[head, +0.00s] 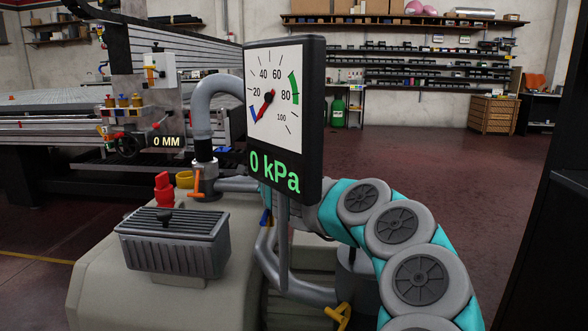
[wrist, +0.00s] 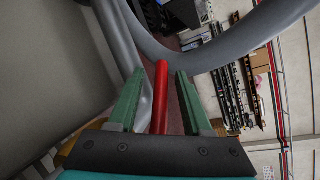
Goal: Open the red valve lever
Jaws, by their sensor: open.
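The red lever (wrist: 162,97) shows in the wrist view as a straight red bar. It stands between the two green fingers of my gripper (wrist: 160,73). My gripper is open, with a gap visible between the lever and the finger on each side near the tips. The lever's lower end is hidden behind the dark gripper body. In the head view my gripper is hidden behind the gauge panel (head: 285,119), and I cannot pick out the red lever there. The gauge reads 0 kPa.
Grey pipes (wrist: 240,50) curve close around the fingers. In the head view stand a red knob (head: 164,188), an orange lever (head: 196,183), a yellow handle (head: 339,315) and a ribbed grey box (head: 172,243) on the pump housing. Open floor lies at right.

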